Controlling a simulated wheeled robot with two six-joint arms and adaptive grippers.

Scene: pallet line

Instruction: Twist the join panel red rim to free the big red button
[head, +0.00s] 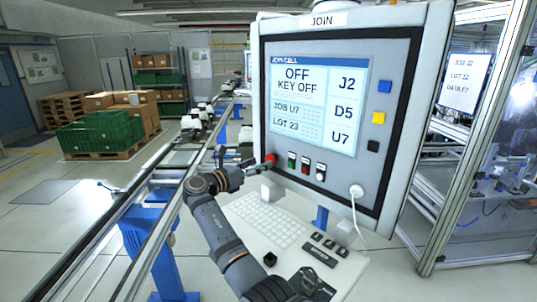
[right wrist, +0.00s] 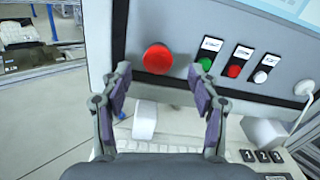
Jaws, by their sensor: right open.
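The join panel (head: 394,60) stands upright in the head view, with a screen reading "OFF KEY OFF". Its big red button (head: 270,159) sits at the panel's lower left, partly hidden by my right gripper (head: 258,166). In the right wrist view the red button (right wrist: 158,59) is a round red dome, above and between the two fingertips of my right gripper (right wrist: 160,80). The fingers are spread apart and hold nothing. The button's rim cannot be told apart from its dome. My left gripper is in neither view.
Small green (right wrist: 205,63), red (right wrist: 234,71) and white (right wrist: 260,76) buttons sit right of the big one. A keyboard shelf (head: 240,222) juts out below the panel. A white cable (head: 357,205) hangs at its lower right. A conveyor rail (head: 150,190) runs along the left.

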